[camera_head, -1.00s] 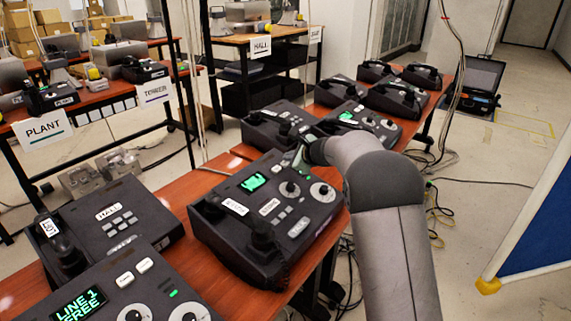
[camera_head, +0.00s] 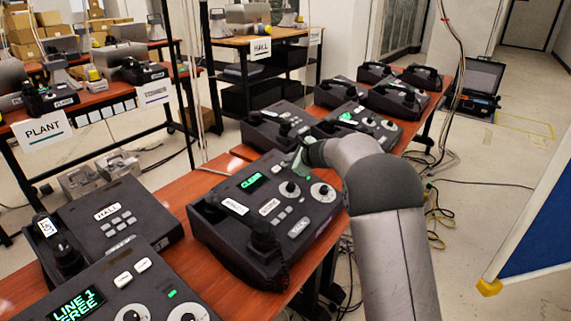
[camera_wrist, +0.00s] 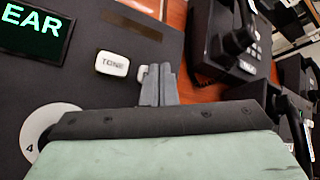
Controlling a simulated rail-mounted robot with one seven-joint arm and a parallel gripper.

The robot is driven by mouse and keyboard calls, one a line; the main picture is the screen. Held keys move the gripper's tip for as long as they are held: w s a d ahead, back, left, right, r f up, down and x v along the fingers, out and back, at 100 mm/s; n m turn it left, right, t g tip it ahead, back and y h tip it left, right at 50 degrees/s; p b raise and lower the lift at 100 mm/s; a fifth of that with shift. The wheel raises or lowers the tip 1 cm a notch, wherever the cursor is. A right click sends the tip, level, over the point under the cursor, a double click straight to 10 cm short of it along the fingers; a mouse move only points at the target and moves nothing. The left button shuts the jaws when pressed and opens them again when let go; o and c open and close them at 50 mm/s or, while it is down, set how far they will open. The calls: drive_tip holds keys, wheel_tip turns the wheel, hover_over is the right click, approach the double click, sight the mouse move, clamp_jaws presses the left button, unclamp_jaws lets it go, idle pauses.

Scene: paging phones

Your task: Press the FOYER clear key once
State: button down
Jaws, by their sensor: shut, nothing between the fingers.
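The dark paging phone (camera_head: 222,240) under my gripper sits on the wooden bench in the head view. Its green display (camera_head: 253,182) appears to read CLEAR. The wrist view shows the end of this display (camera_wrist: 33,30), reading EAR. My gripper (camera_head: 299,164) is shut and empty over the phone's far edge. In the wrist view the shut fingertips (camera_wrist: 158,72) are beside a white key marked TONE (camera_wrist: 112,63). A second pale key (camera_wrist: 141,72) is mostly hidden by the fingers, and its label does not show. I cannot tell whether the fingers touch it. No FOYER label is readable.
A HALL phone (camera_head: 120,218) is at the left. More phones, including one with a lit green display (camera_head: 348,117), stand beyond my gripper. A dial (camera_wrist: 42,125) lies near my gripper.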

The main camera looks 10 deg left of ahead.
idle(0.3)
drive_tip(key=shift+s+d+r+p, duration=0.15)
drive_tip(key=shift+r+p, duration=0.25)
drive_tip(key=shift+r, duration=0.4)
drive_tip(key=shift+r, duration=0.1)
drive_tip(key=shift+s+d+r+p, duration=0.1)
drive_tip(key=shift+d+r+p, duration=0.1)
drive_tip(key=shift+r+p, duration=0.4)
drive_tip(key=shift+s+d+r+p, duration=0.15)
drive_tip(key=shift+r+p, duration=0.15)
drive_tip(key=shift+r, duration=0.65)
drive_tip(key=shift+s+d+r+p, duration=0.1)
drive_tip(key=shift+d+r+p, duration=0.1)
drive_tip(key=shift+r+p, duration=0.4)
drive_tip(key=shift+r, duration=0.25)
